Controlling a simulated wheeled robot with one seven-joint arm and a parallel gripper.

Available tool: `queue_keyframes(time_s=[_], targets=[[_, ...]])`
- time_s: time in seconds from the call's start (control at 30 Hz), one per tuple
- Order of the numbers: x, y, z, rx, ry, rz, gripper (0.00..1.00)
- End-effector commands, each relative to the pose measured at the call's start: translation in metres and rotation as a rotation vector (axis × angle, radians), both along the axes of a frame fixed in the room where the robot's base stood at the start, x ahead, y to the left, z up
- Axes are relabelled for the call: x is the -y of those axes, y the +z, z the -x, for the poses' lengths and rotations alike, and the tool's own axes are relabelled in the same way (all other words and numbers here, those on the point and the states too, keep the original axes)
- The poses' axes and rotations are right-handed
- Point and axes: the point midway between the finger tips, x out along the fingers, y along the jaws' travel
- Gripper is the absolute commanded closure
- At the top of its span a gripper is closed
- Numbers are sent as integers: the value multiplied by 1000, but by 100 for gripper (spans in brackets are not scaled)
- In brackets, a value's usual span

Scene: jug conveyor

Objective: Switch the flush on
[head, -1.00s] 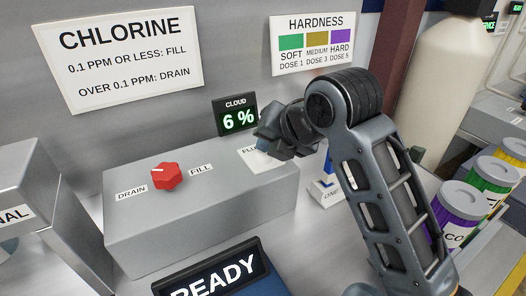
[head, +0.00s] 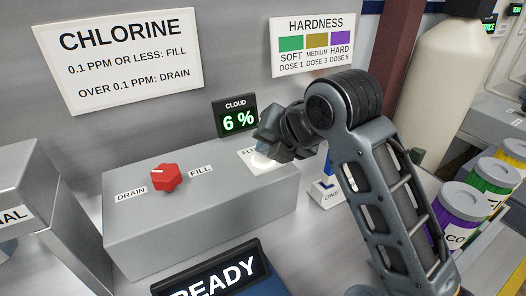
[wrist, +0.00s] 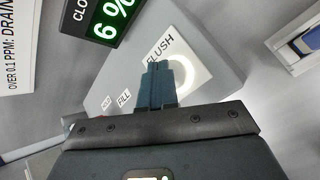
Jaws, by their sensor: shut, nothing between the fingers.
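The flush button (wrist: 184,70) is a round control with a glowing white ring on a white plate marked FLUSH, on top of the grey control box (head: 190,215). In the head view its glow (head: 262,161) shows just below my gripper (head: 264,149), which hides part of the plate. In the wrist view my gripper (wrist: 155,66) has its blue-grey fingers shut together and empty. Their tips overlap the left part of the ring. I cannot tell whether they touch the button.
A red knob (head: 166,177) between DRAIN and FILL labels sits on the same box. The CLOUD display (head: 237,118) behind reads 6 %. A READY screen (head: 215,275) is in front. Several lidded canisters (head: 460,205) stand at the right.

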Motion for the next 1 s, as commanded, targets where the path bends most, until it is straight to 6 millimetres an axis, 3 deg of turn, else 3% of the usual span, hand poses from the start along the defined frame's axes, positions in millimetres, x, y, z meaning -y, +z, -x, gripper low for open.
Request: queue_keyframes(time_s=[0.33,1.0], targets=[[0,7,0,2,0,0,100],[0,62,0,2,0,0,100]])
